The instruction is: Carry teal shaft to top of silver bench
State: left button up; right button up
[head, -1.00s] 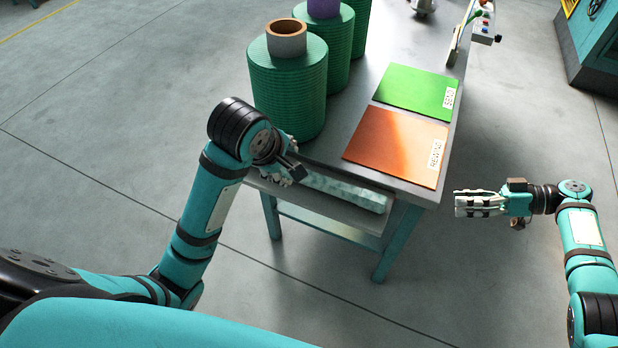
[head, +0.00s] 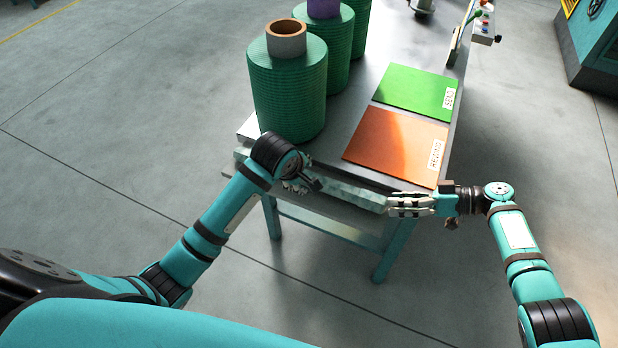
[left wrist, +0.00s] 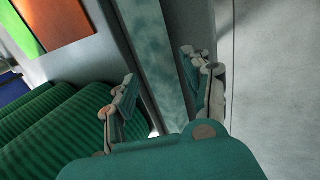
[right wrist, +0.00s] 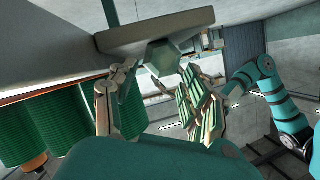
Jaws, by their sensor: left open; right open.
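The teal shaft (head: 350,194) is a long mottled hexagonal bar lying along a ledge on the near side of the silver bench (head: 350,112), below its top. My left gripper (head: 308,186) is open over the shaft's left part; in the left wrist view the shaft (left wrist: 158,55) runs between its spread fingers (left wrist: 160,90). My right gripper (head: 391,204) is open at the shaft's right end. In the right wrist view the hexagonal end face (right wrist: 162,58) shows ahead, between the open fingers (right wrist: 158,85).
Green netting rolls (head: 290,95) stand on the bench's left side. An orange mat (head: 395,145) and a green mat (head: 415,92) lie on the top at right. A narrow bare strip lies between rolls and mats. A teal cabinet (head: 595,45) stands far right.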

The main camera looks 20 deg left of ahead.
pick_arm(q)
jog(key=shift+x, duration=1.45)
pick_arm(e)
jog(key=shift+x, duration=1.5)
pick_arm(q)
grip_shut()
pick_arm(e)
jog(key=shift+w, duration=0.1)
grip_shut()
pick_arm(q)
jog(key=shift+w+r, duration=0.2)
jog(key=shift+r, duration=0.15)
pick_arm(e)
jog(key=shift+w+r, duration=0.15)
jog(key=shift+r, duration=0.2)
